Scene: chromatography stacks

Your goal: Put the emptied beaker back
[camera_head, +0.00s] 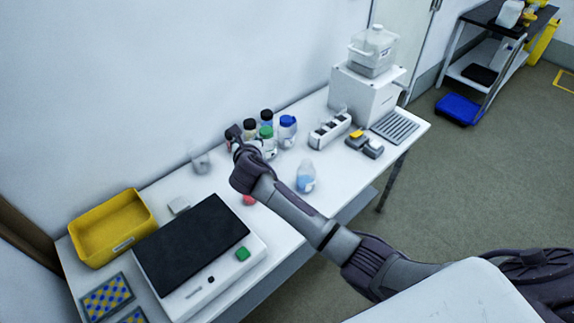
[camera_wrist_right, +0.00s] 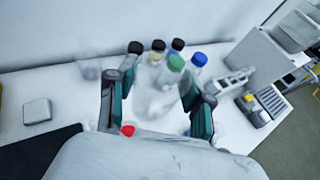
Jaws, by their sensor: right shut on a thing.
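My right gripper (camera_head: 243,145) reaches over the middle of the table, beside the group of capped bottles. In the right wrist view its two fingers (camera_wrist_right: 153,100) are shut on a clear glass vessel, which looks like the emptied beaker (camera_wrist_right: 150,98). No coloured liquid shows in it. Its base is hard to make out, so I cannot tell whether it touches the table. In the head view it is mostly hidden by my gripper. Another clear glass vessel (camera_head: 200,160) stands near the wall, left of my gripper. My left gripper is not in view.
Several capped bottles (camera_head: 288,131) stand close behind and right of the gripper. A flask with blue liquid (camera_head: 305,179) stands in front. A yellow bin (camera_head: 112,227) and a black-topped device (camera_head: 190,242) fill the left. A red-topped item (camera_head: 249,200) lies below my arm.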

